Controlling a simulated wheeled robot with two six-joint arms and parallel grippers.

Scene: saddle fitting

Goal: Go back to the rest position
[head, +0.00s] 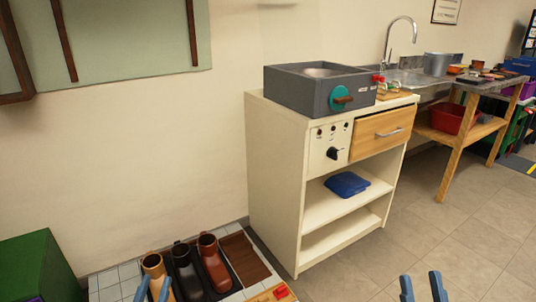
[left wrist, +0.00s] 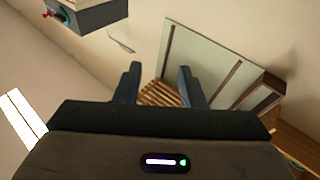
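My left gripper (head: 154,290) shows at the bottom left of the head view, only its blue fingertips in sight, in front of the boots. In the left wrist view its two fingers (left wrist: 158,84) stand wide apart with nothing between them. My right gripper (head: 422,288) shows at the bottom right of the head view, its blue fingertips apart with no object between them and floor tiles behind. The rest of both arms is out of the head view.
Tan, black and brown boots (head: 212,262) stand in a dark tray at lower left, beside a brown slatted mat (head: 245,258). A cream cabinet (head: 275,190) carries a grey box (head: 300,92). A green box (head: 38,270) is far left. Floor at right is clear.

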